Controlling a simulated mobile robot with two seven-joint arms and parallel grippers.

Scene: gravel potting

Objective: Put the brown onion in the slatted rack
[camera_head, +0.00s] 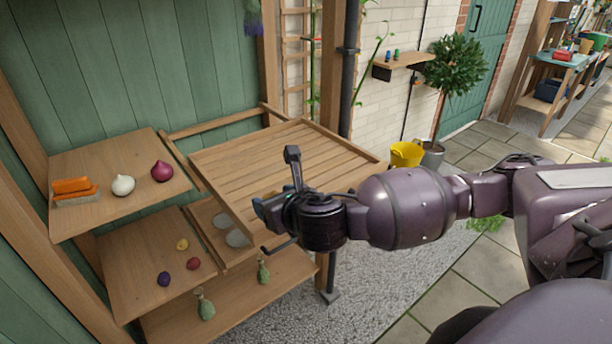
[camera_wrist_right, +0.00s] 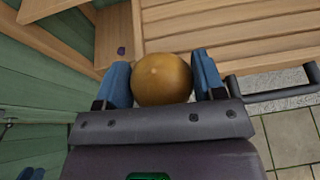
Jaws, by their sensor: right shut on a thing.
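The brown onion (camera_wrist_right: 162,80) is a round golden-brown bulb in the right wrist view. My right gripper (camera_wrist_right: 162,72) is shut on it, with one blue finger on each side. In the head view my right gripper (camera_head: 272,208) is over the front part of the slatted rack (camera_head: 270,165), and the onion is hidden there. The rack is a wide wooden tray of slats with a raised rim. Its slats (camera_wrist_right: 235,50) also show ahead of the onion in the right wrist view. My left gripper is in neither view.
Left of the rack, a shelf (camera_head: 90,215) bears an orange-topped brush (camera_head: 74,191), a white onion (camera_head: 123,185) and a red onion (camera_head: 162,171). Lower shelves hold small coloured vegetables (camera_head: 193,263) and green bottles (camera_head: 205,305). A yellow bucket (camera_head: 406,155) stands right of the rack.

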